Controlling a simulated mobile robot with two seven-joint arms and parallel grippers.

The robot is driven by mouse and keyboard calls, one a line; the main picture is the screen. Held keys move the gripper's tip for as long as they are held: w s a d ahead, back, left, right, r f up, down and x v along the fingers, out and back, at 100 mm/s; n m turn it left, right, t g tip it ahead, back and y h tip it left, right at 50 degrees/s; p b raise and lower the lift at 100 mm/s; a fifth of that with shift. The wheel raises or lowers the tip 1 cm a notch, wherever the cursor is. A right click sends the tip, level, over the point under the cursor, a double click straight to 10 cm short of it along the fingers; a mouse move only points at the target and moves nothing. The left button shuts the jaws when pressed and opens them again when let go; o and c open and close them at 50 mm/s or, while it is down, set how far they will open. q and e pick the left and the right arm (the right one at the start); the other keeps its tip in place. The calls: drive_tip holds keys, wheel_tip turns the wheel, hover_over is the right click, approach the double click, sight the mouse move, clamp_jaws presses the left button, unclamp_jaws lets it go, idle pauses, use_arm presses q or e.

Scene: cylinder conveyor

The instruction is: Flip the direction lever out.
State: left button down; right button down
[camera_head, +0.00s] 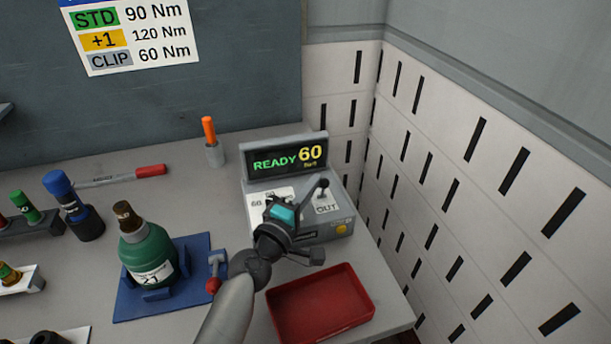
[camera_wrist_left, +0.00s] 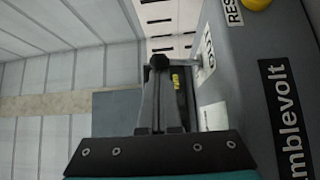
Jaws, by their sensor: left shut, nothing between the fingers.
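A grey control box (camera_head: 338,228) stands on the bench with its screen (camera_head: 286,158) reading "READY 60". The direction lever, a short stem with a dark ball knob (camera_head: 324,183), rises from its top beside an "OUT" label (camera_head: 326,208). The knob also shows in the left wrist view (camera_wrist_left: 159,62), just beyond my fingertips. My left gripper (camera_wrist_left: 160,85) is shut and empty, close to the lever. Whether the fingers touch the knob, I cannot tell. In the head view the hand covers part of the box top. My right gripper is not in view.
A red tray (camera_head: 322,308) lies in front of the box. A green bottle (camera_head: 146,255) stands in a blue fixture (camera_head: 190,300) left of my arm. An orange-handled tool (camera_head: 208,130) stands behind. A slotted wall (camera_head: 480,180) is at the right.

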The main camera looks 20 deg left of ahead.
use_arm(q)
drive_tip(key=shift+s, duration=0.1)
drive_tip(key=s+a+b, duration=0.2)
drive_tip(key=s+b, duration=0.1)
drive_tip(key=s, duration=1.1)
drive_tip(key=shift+s+a+f, duration=0.25)
drive_tip(key=shift+s+a, duration=0.05)
drive_tip(key=shift+s, duration=0.1)
